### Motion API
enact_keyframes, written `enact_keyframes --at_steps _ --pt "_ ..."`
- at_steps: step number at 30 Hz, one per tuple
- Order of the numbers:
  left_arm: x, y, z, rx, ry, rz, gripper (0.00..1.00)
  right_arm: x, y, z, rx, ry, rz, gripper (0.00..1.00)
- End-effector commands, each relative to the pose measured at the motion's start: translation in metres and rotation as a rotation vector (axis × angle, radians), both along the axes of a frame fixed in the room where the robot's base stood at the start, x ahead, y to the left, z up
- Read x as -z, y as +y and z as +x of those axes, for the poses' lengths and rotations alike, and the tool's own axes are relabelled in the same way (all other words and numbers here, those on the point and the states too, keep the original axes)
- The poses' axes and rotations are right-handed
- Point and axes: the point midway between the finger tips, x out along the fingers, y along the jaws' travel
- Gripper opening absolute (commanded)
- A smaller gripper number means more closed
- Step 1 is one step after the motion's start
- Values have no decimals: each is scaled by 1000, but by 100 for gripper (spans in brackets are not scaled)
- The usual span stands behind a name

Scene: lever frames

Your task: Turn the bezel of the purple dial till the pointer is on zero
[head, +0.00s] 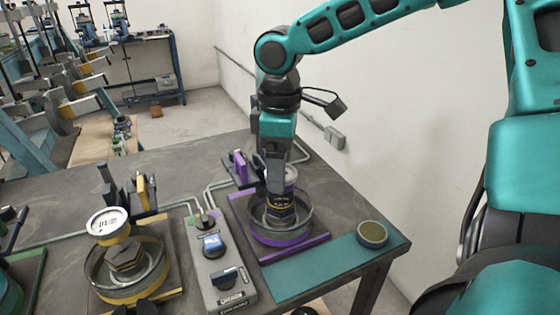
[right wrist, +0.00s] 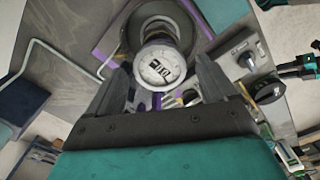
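The purple dial's white round face (head: 291,172) shows partly beside my right gripper (head: 276,172), above a dark round stand on a purple base (head: 285,240). My right gripper's fingers (right wrist: 161,63) are open, one on each side of the dial. I cannot tell whether either finger touches the bezel.
A yellow station with a similar white dial (head: 108,224) stands left on the grey table (head: 60,195). A grey control box (head: 222,283) with knobs stands between the stations.

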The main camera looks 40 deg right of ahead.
Motion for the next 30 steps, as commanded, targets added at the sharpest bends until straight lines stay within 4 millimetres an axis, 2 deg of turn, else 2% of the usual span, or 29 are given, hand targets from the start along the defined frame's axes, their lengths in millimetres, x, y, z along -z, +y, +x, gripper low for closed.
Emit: enact_keyframes --at_steps 2,16,24,30 --pt "0 0 0 0 0 0 43 0 0 0 0 0 0 77" --pt "3 0 -4 0 9 0 43 -1 0 0 0 0 0 32" --pt "-12 0 -5 -1 11 -1 43 -3 0 0 84 2 1 31" --pt "-11 0 -5 0 9 0 43 -1 0 0 107 0 1 31"
